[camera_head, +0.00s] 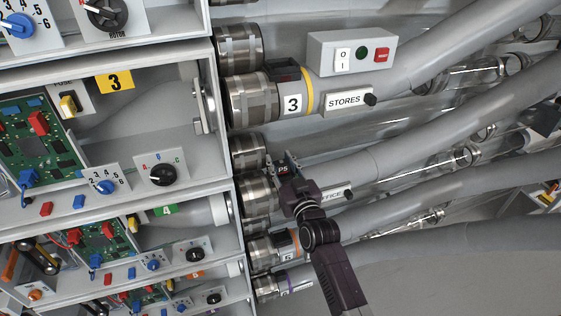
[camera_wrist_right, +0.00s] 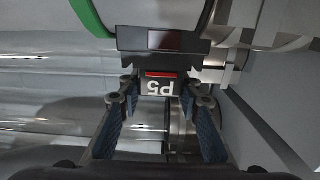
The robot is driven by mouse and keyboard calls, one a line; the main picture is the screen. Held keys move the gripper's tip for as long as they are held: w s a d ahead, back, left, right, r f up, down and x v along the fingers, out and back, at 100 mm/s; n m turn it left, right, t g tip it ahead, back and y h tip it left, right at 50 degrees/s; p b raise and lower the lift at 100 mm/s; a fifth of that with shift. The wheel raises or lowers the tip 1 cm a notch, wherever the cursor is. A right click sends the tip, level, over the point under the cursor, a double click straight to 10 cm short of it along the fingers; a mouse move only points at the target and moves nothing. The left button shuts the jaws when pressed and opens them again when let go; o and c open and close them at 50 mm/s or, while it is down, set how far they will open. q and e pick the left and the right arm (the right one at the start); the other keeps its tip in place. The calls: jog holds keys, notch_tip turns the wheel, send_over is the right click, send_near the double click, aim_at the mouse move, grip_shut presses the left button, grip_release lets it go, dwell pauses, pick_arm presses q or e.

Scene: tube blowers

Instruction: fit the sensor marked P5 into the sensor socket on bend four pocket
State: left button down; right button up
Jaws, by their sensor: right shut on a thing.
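The sensor marked P5 (camera_head: 283,169) is a small dark block. In the wrist view the sensor (camera_wrist_right: 160,86) shows a white P5, upside down, and a red stripe. My right gripper (camera_head: 284,163) is shut on it; both fingers (camera_wrist_right: 160,98) flank its sides in the wrist view. Just beyond the sensor is a dark rectangular pocket (camera_wrist_right: 133,39) with a reddish patch, on a grey pipe bend beside a green band (camera_wrist_right: 90,16). The sensor's far end is very near this pocket or touching it; I cannot tell whether it is inside. My left gripper is not in view.
Above is bend 3 (camera_head: 330,98), with a yellow band and STORES plate. Open cabinets (camera_head: 130,140) with circuit boards and knobs stand left. Clear tubes (camera_head: 460,75) lie behind.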

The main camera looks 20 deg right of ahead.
jog(key=shift+f, duration=0.35)
dwell(0.6)
jog(key=o, duration=1.2)
jog(key=shift+o, duration=0.2)
jog(key=s, duration=1.2)
jog(key=shift+d, duration=0.2)
